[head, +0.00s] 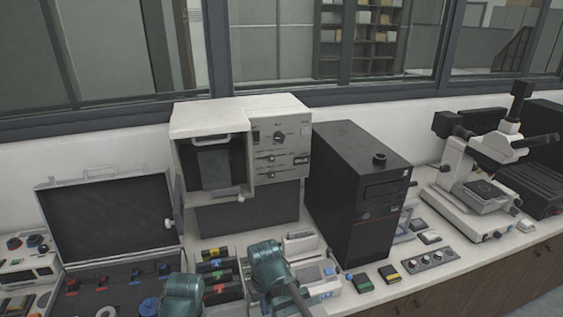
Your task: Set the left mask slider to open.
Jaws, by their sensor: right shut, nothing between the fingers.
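A pale boxy press unit (240,112) stands against the back wall, with a dark window on its left and a control panel (281,150) on its right. The panel has a round knob (279,136) and small horizontal sliders (270,157) below it. I cannot tell which is the left mask slider, or its setting. My right gripper (268,265) is low in the middle, well in front of the panel, shut and empty; its fingertips are hard to make out. My left arm's teal end (183,296) is at the bottom edge; its fingers do not show.
A black computer tower (357,190) stands close to the right of the press. An open dark case (108,215) is at left. Small coloured boxes (217,272) and switch blocks (431,260) lie in front. A white microscope (480,175) stands at right.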

